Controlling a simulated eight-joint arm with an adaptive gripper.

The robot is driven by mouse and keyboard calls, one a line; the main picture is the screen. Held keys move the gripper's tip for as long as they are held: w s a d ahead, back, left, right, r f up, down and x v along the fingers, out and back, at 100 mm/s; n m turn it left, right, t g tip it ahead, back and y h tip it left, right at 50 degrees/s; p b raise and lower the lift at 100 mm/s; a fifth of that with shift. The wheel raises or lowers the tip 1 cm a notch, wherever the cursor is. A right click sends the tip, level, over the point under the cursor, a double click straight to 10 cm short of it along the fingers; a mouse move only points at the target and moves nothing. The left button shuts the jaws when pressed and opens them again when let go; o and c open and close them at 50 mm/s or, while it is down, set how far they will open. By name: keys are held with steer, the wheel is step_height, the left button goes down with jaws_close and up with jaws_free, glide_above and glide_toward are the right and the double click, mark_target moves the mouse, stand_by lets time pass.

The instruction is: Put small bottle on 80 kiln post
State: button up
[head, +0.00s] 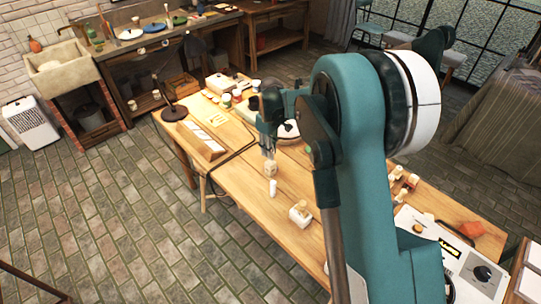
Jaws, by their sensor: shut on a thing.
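My gripper (269,157) points down over the wooden table, left of my teal arm. It is shut on a small pale beige thing, which looks like the small bottle (270,169); the fingers cover its upper part. A short white upright cylinder (273,187), which looks like a kiln post, stands on the table just below the held thing in the picture. I cannot tell whether the two touch or are apart. No size marking is readable on the cylinder.
A white block with a beige piece (300,215) stands nearer on the wooden table (245,172). A lamp (174,112), a slanted board (203,142) and several jars are at the table's far end. My arm hides the table's middle.

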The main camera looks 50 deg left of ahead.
steer(key=shift+f, duration=1.5)
steer(key=shift+f, duration=0.15)
steer(key=o, duration=0.9)
step_height(320, 180, up, 12)
steer(key=shift+r, duration=0.2)
steer(key=shift+w, duration=0.1)
